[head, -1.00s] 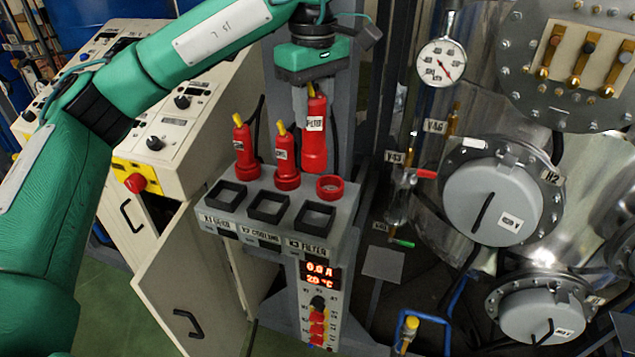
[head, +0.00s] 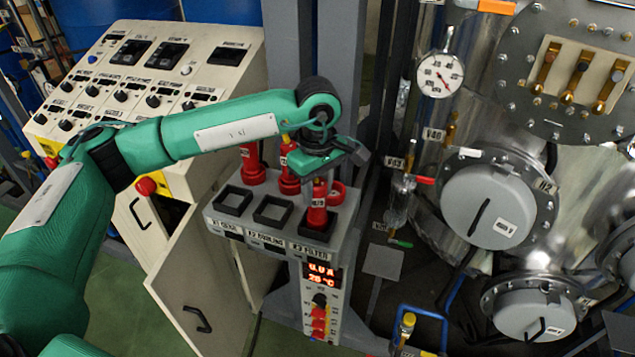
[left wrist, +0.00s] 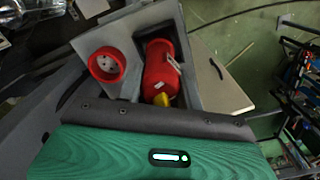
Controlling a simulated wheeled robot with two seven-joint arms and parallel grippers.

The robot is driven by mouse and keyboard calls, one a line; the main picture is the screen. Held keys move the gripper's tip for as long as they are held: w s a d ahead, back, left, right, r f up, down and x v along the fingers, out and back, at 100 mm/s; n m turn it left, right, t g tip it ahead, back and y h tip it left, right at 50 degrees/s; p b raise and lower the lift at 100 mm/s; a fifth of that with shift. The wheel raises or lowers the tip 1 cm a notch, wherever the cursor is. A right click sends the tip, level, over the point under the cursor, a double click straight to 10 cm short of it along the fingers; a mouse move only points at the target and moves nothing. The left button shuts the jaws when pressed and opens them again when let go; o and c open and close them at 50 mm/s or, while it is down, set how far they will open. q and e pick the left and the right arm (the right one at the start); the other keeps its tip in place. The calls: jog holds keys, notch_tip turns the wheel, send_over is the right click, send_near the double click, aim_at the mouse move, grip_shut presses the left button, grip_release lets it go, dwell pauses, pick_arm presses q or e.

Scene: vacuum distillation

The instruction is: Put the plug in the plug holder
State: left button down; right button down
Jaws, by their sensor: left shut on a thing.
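My left gripper (head: 319,178) is shut on the upper part of a red plug (head: 317,215) with a white label. The plug is upright, its lower end at the black square plug holder (head: 314,236) above the "FILTER" label; it looks inside the frame, but I cannot tell if it is fully seated. Behind it is an empty round red socket (head: 338,192). In the left wrist view the plug (left wrist: 158,72) shows its yellow tip, beside the empty socket (left wrist: 106,65); the fingers are hidden there. My right gripper is not in view.
Two more red plugs stand upright in red sockets to the left, one (head: 252,168) clear and one (head: 289,178) close beside my gripper. Two empty square holders (head: 233,200) (head: 272,210) are in front of them. Metal tanks (head: 490,205) stand at the right.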

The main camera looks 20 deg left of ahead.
pick_arm(q)
jog(key=shift+f, duration=0.1)
jog(key=c, duration=1.3)
grip_release()
jog(key=o, duration=0.4)
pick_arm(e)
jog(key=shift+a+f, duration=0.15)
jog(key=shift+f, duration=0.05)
